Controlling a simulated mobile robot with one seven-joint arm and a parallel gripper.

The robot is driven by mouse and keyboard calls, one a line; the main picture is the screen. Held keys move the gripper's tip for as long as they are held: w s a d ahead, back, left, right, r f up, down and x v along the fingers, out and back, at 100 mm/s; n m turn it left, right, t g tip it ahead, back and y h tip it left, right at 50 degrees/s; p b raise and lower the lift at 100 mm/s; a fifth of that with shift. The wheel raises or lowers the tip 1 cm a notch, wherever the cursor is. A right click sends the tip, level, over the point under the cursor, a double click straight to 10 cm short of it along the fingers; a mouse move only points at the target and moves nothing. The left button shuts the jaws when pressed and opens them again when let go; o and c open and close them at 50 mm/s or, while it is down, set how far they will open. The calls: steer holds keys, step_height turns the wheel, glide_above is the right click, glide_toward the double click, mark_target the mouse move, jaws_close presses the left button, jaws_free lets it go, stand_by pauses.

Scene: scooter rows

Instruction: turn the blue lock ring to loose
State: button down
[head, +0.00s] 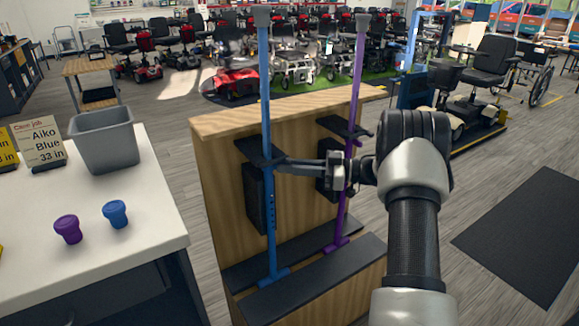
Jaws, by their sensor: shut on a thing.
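The blue pole (266,90) stands upright on the wooden stand (225,190), with a grey cap on top and a row of holes lower down. My gripper (281,167) reaches in from the right, passing in front of the purple pole (355,90). Its fingertips meet the blue pole just below a black bracket (259,151). They are shut there, on the blue lock ring as far as I can tell. The ring itself is mostly hidden by the fingers and bracket, so its tight or loose setting does not show.
The white table (150,225) at left holds a grey bin (105,140), a purple knob (68,229), a blue knob (116,213) and a card (40,143) reading "Aiko Blue 33 in". Several scooters stand behind. A dark mat (525,235) lies at right.

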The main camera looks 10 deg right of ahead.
stand_by(0.4)
steer(key=c, duration=1.8)
jaws_free()
steer(key=shift+o, duration=0.2)
steer(key=p+v, duration=0.2)
steer(key=v, duration=1.5)
steer(key=shift+d, duration=0.25)
steer(key=shift+w, duration=0.15)
